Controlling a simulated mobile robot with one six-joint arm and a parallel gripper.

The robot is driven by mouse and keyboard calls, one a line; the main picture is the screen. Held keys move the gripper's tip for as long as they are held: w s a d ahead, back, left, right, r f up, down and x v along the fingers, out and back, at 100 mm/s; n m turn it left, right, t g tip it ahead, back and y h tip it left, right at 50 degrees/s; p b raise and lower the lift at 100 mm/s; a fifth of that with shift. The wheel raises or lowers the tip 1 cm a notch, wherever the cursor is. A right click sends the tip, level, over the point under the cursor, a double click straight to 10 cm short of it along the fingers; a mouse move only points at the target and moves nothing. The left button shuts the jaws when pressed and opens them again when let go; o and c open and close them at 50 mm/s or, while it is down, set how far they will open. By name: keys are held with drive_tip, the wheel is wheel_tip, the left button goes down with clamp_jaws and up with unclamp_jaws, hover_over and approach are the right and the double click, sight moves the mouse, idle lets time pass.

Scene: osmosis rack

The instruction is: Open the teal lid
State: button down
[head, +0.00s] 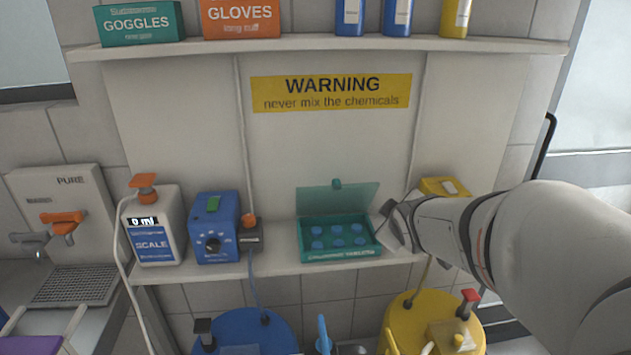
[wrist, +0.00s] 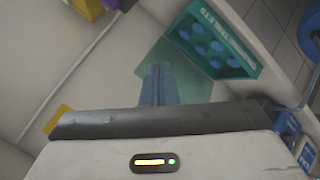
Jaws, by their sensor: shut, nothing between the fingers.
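The teal lid (head: 345,197) stands raised at the back of the teal tablet box (head: 340,255) on the lower shelf. It is translucent with a small teal knob at its top edge. The box is open, with several blue tablets inside. In the wrist view the lid (wrist: 192,88) lies behind and beside my fingers, and the box (wrist: 245,66) is at upper right. My gripper (wrist: 158,72) is shut and empty. In the head view my gripper (head: 384,226) is at the right end of the box; its fingertips are hard to make out there.
A blue device (head: 214,228) and a white scale bottle (head: 152,225) stand left of the box. A yellow box (head: 440,187) is behind my arm at right. Blue (head: 255,325) and yellow (head: 420,310) drums stand below the shelf. An upper shelf (head: 330,46) carries boxes and bottles.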

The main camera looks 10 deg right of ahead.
drive_tip(key=w+f+n+t+y+b, duration=0.1)
drive_tip(key=w+f+n+y+b, duration=0.1)
drive_tip(key=n, duration=0.4)
drive_tip(key=w+f+n+t+y+b, duration=0.2)
drive_tip(key=w+f+n+y, duration=0.1)
drive_tip(key=n+y, duration=0.3)
drive_tip(key=w+f+n+t+y+b, duration=0.2)
drive_tip(key=w+f+n+y+b, duration=0.1)
drive_tip(key=n, duration=0.3)
drive_tip(key=shift+w+a+y, duration=0.25)
drive_tip(key=shift+w+y, duration=0.45)
drive_tip(key=shift+w, duration=0.1)
drive_tip(key=s+f+n+y+b, duration=0.2)
drive_tip(key=s+n+y, duration=0.1)
drive_tip(key=n+y, duration=0.2)
drive_tip(key=n+g+y+p, duration=0.1)
drive_tip(key=p, duration=0.4)
approach(333, 191)
drive_tip(key=x, duration=0.5)
drive_tip(key=shift+s+a, duration=0.25)
drive_tip(key=shift+a, duration=0.05)
drive_tip(key=shift+w+r, duration=0.1)
drive_tip(key=shift+w, duration=0.4)
